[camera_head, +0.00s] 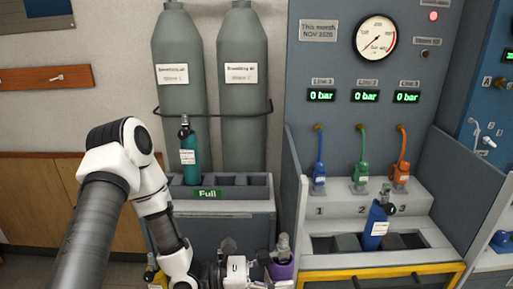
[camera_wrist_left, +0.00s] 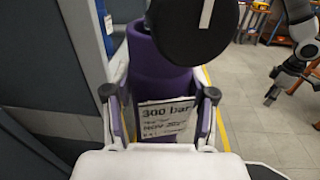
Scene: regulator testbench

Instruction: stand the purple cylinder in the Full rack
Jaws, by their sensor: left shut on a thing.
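The purple cylinder (camera_head: 282,268) is at the bottom middle of the head view, below and right of the Full rack. My left gripper (camera_head: 262,270) is shut on it; the wrist view shows the purple body (camera_wrist_left: 152,62) between both fingers, with a "300 bar" label (camera_wrist_left: 166,118) and a black round part above. The Full rack (camera_head: 236,207) is a grey block with a green "Full" sign. A teal cylinder (camera_head: 188,155) stands in its left part; the slots to the right look empty. My right gripper (camera_wrist_left: 285,86) hangs at the right of the wrist view, its fingers apart and empty.
Two tall grey-green tanks (camera_head: 243,90) behind a dark rail stand behind the rack. A test bench at right holds a blue cylinder (camera_head: 376,228) and three coloured regulators. A grey side panel (camera_head: 289,185) separates rack and bench.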

